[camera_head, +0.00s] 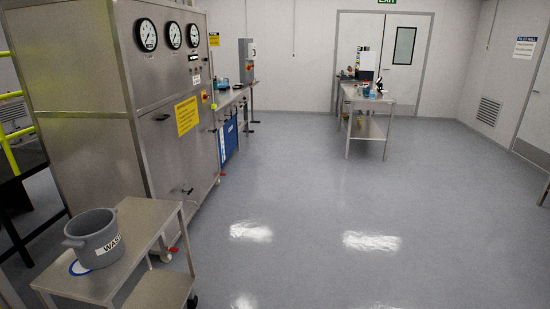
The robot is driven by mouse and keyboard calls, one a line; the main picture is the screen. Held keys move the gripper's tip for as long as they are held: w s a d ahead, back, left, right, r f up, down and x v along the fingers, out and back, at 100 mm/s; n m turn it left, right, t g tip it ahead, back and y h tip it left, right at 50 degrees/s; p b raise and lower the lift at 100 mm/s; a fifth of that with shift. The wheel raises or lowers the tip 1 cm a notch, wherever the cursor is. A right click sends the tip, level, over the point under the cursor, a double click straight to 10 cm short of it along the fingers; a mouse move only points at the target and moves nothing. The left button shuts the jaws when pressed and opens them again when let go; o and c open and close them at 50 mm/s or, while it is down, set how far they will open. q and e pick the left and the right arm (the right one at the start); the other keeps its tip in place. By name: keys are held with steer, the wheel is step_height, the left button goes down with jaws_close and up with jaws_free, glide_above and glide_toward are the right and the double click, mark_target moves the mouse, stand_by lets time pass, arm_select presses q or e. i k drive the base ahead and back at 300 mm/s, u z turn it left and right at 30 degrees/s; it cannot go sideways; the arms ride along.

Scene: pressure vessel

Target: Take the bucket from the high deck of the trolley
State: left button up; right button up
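A grey bucket (97,238) with side handles and a white label starting "WAS" stands upright on the high deck of the steel trolley (146,222) at the lower left. Below is the trolley's lower deck (160,289), partly cut off by the picture's bottom edge. Neither of my grippers shows in the head view.
A large steel cabinet (85,120) with gauges stands right behind the trolley. A yellow railing (10,150) is at the far left. A side bench (232,97) and a table (368,98) stand farther back. The grey floor (330,200) right of the trolley is clear.

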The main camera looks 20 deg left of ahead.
mark_target(94, 235)
steer(key=u, duration=0.25)
steer(key=i, duration=1.65)
steer(key=u, duration=0.85)
steer(key=i, duration=1.05)
steer(key=u, duration=1.7)
steer(key=i, duration=1)
steer(key=u, duration=0.85)
